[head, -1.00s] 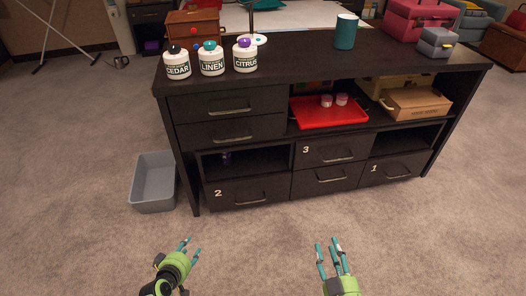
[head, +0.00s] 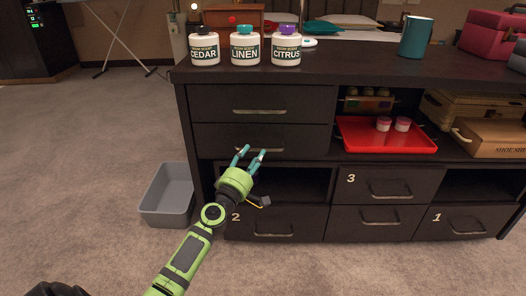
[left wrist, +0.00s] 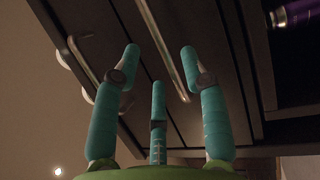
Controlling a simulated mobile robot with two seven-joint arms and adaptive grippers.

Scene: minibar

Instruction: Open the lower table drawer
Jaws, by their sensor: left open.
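The black table has two stacked drawers at its upper left. The lower table drawer (head: 222,141) looks shut, and its metal handle (head: 275,149) is partly behind my fingers. My left gripper (head: 252,154) is open and empty, its fingertips just in front of that handle. In the left wrist view, the lower drawer's handle (left wrist: 166,48) runs between the spread fingertips of my left gripper (left wrist: 158,62). I cannot tell whether they touch it. The upper drawer's handle (left wrist: 82,58) lies to the left there. My right gripper is out of view.
An open shelf (head: 300,183) and drawers marked 2 (head: 300,222), 3 (head: 400,182) and 1 (head: 455,222) are below and right. A grey bin (head: 168,200) stands left on the carpet. Cedar, Linen and Citrus bottles (head: 245,47) stand on top. A red tray (head: 385,145) holds small jars.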

